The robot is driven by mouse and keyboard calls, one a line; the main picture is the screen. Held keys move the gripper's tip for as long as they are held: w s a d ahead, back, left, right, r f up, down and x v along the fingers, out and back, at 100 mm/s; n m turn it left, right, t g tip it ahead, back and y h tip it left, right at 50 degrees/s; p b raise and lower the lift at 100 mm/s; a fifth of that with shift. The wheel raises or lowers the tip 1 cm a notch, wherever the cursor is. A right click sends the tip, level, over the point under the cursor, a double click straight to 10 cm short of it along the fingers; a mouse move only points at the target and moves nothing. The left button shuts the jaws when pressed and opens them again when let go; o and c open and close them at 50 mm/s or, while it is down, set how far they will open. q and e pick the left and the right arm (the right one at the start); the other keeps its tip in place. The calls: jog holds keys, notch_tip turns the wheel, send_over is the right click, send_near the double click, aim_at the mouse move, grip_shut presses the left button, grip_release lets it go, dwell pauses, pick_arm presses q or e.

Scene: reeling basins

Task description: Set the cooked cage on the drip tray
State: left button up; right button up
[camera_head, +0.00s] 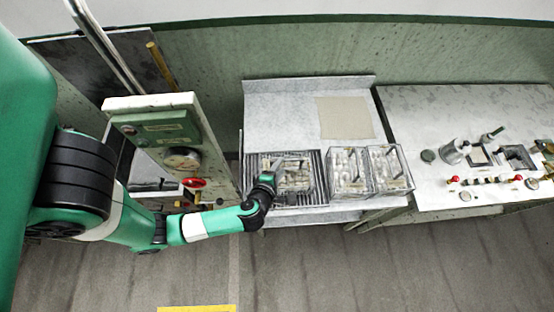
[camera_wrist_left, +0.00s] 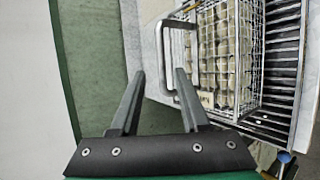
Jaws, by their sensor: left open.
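A wire cage filled with pale cocoons (camera_head: 295,176) sits on the slatted drip tray (camera_head: 312,199) on the metal bench. In the left wrist view the same cage (camera_wrist_left: 226,62) appears upright, with its bent metal handle (camera_wrist_left: 161,48) at the left side and the tray slats (camera_wrist_left: 283,62) beside it. My left gripper (camera_head: 270,180) is at the cage's left side in the head view. My right gripper is out of view.
Two more filled cages (camera_head: 348,173) (camera_head: 389,168) stand side by side right of the tray. A flat beige sheet (camera_head: 344,117) lies behind them. A control box with a gauge (camera_head: 183,158) stands left of the bench; a basin counter (camera_head: 450,110) is at right.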

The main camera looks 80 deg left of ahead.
pick_arm(q)
jog(key=v, duration=0.3)
